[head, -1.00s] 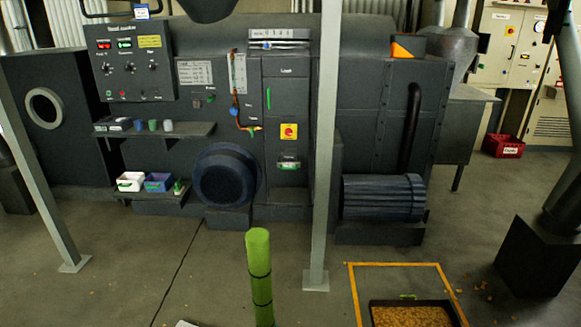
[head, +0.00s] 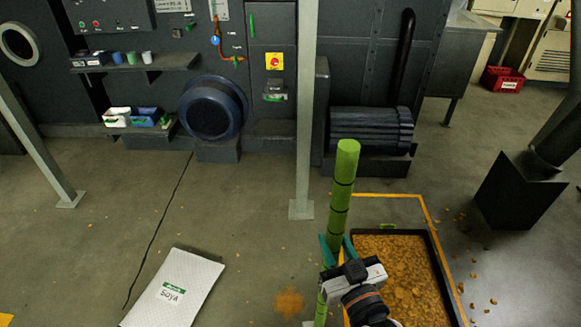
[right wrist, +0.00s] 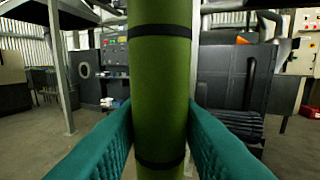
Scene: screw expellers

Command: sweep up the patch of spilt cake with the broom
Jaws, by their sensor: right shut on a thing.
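My right gripper (head: 338,252) shows at the lower middle of the head view, its teal fingers shut on the green handle (head: 343,185) of the broom. The handle stands close to upright, leaning slightly. In the right wrist view the same handle (right wrist: 160,90), with black bands, fills the middle between the two teal fingers. The broom's head is not in view. A small brown patch of spilt cake (head: 290,302) lies on the floor, just left of the gripper and handle in the picture. My left gripper is not in view.
A black tray of cake pieces (head: 435,255) lies inside a yellow floor outline (head: 428,215), right of the gripper. Loose crumbs lie beyond it. A white soya sack (head: 200,275) lies at the left. A grey post (head: 305,120) stands ahead, before the dark machine (head: 270,60).

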